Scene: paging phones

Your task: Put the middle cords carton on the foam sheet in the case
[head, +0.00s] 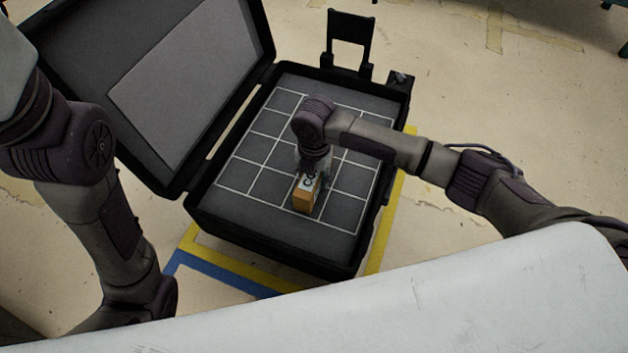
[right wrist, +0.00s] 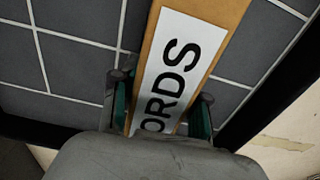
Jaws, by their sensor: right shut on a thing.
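The cords carton (head: 304,197) is a small orange-brown box with a white label. In the right wrist view the carton (right wrist: 220,18) shows the letters "ORDS". My right gripper (head: 312,174) points down over the case and is shut on the carton; its fingers (right wrist: 160,108) lie on both sides of it. The foam sheet (head: 258,190) is dark grey with a white grid and lies in the open black case (head: 270,243). The carton is over the front middle of the sheet; I cannot tell whether it touches it. My left gripper is not in view.
The case lid (head: 185,85) stands open at the left, with a grey panel inside. A black upright bracket (head: 349,42) stands behind the case. Yellow and blue tape (head: 225,266) marks the floor around the case. A pale surface (head: 440,300) fills the lower right.

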